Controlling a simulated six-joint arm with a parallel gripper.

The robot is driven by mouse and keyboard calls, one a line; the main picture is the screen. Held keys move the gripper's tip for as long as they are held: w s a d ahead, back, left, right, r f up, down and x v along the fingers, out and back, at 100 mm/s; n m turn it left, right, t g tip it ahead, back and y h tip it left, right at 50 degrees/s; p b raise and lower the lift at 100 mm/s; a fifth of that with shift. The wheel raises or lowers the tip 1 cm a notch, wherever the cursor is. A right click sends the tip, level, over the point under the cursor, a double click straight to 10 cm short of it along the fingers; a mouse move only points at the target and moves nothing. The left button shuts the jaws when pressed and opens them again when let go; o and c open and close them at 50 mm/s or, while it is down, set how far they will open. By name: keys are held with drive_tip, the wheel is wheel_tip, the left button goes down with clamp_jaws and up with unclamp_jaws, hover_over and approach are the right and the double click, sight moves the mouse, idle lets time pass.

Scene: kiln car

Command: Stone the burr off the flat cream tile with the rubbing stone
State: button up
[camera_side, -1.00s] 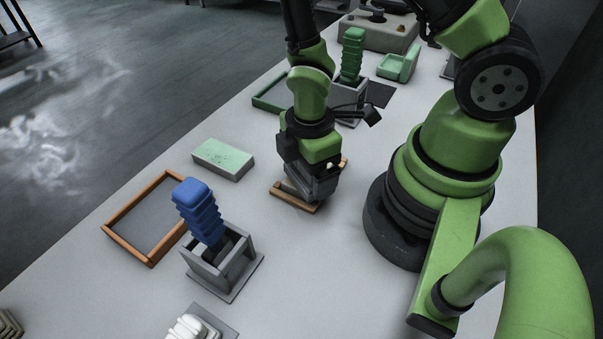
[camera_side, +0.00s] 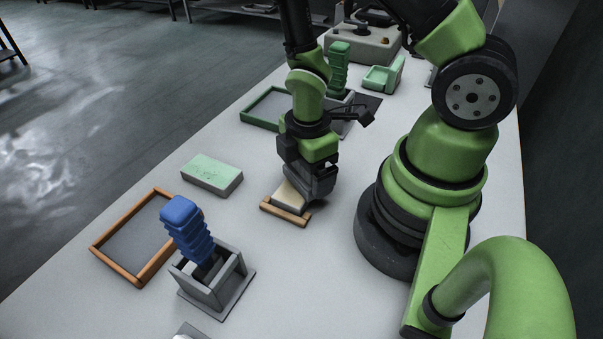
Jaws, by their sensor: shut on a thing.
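The flat cream tile (camera_side: 289,194) lies in a wooden cradle (camera_side: 283,211) near the middle of the table. Its left part shows, and the rest is hidden by my gripper. My gripper (camera_side: 321,186) points down at the tile's right end and is shut on a grey piece that looks like the rubbing stone. The jaws hide most of that piece, and I cannot tell whether it touches the tile. No burr can be made out at this size.
A grey block with a mint-green top (camera_side: 212,174) lies left of the cradle. A blue ribbed handle (camera_side: 185,225) stands in a grey holder (camera_side: 222,285) beside an orange-rimmed tray (camera_side: 104,262). Behind are a green-rimmed tray (camera_side: 260,123) and a green ribbed handle (camera_side: 338,65).

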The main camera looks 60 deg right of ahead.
drive_tip(key=shift+d, duration=0.9)
drive_tip(key=shift+d, duration=2.15)
drive_tip(key=shift+a, duration=0.15)
drive_tip(key=shift+a, duration=2.05)
drive_tip(key=shift+a, duration=2.15)
